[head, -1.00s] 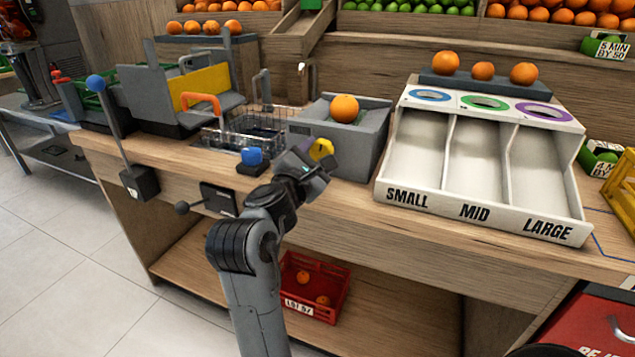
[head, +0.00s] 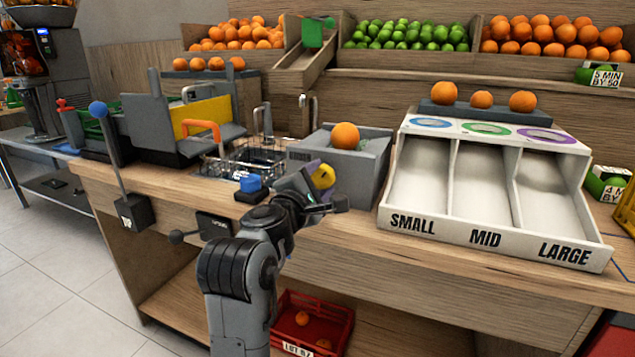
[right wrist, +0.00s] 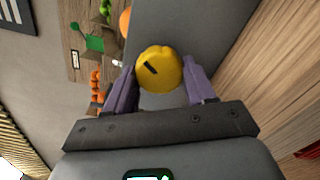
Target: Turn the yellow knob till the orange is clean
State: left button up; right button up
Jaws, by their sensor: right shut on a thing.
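The yellow knob (head: 323,176) sits on the front of a grey box-shaped washer (head: 372,168) on the counter. An orange (head: 345,136) rests on top of the box; I cannot tell how clean it is. My right gripper (head: 316,180) is at the knob, its fingers around it. In the right wrist view the knob (right wrist: 159,70) is between the two purple fingertips of the gripper (right wrist: 161,82), with a dark mark on its face slanting. The fingers partly hide the knob in the head view. My left gripper is not in view.
A blue button (head: 250,183) and a wire basket (head: 255,160) over a sink are left of the box. A blue-tipped lever (head: 98,110) stands farther left. The white SMALL, MID, LARGE sorter (head: 490,190) is close on the right. A red crate (head: 312,322) is below.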

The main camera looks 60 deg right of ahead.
jog(key=o, duration=1)
jog(key=shift+o, duration=0.2)
jog(key=s+a, duration=0.1)
jog(key=a, duration=0.9)
jog(key=shift+s+a, duration=0.25)
jog(key=shift+a, duration=0.05)
